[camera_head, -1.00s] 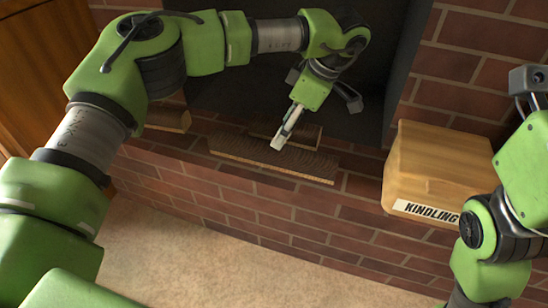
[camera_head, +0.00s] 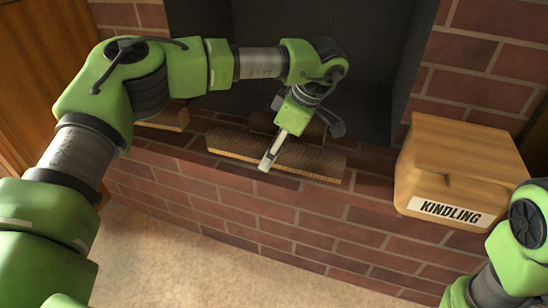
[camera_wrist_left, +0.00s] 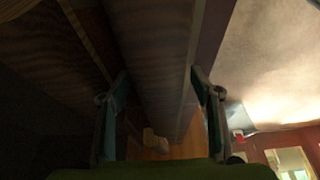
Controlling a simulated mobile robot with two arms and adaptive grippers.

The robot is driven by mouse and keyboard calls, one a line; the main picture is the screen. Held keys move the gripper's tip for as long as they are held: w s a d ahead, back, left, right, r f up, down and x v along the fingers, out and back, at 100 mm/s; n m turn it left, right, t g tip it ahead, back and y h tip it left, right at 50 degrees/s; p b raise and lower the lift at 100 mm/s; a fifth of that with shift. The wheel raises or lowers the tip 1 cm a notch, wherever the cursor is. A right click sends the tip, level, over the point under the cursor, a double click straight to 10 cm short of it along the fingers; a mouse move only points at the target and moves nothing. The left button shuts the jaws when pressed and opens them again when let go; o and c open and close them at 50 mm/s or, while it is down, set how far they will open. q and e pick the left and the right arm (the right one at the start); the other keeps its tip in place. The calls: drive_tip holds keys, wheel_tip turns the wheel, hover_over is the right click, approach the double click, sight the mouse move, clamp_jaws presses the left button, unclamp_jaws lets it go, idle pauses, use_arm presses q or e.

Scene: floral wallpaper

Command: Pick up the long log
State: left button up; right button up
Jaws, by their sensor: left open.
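The long log (camera_head: 312,160) lies along the brick hearth ledge, in front of the dark fireplace opening. A shorter log (camera_head: 287,124) lies just behind it. My left gripper (camera_head: 268,162) points down at the middle of the long log. In the left wrist view its two fingers (camera_wrist_left: 162,115) are spread apart, with the long log (camera_wrist_left: 155,60) running between them. The fingers do not look closed on it; whether they touch its sides I cannot tell. Only part of my right arm shows at the lower right; its gripper is out of the picture.
A wooden kindling box (camera_head: 462,165) stands on the ledge to the right. Another piece of wood (camera_head: 172,117) lies at the left end of the ledge. The brick ledge (camera_head: 230,205) drops to a pale carpet (camera_head: 200,265). A wooden cabinet (camera_head: 45,75) is at far left.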

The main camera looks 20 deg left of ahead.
use_arm(q)
drive_tip(key=shift+r, duration=0.1)
clamp_jaws()
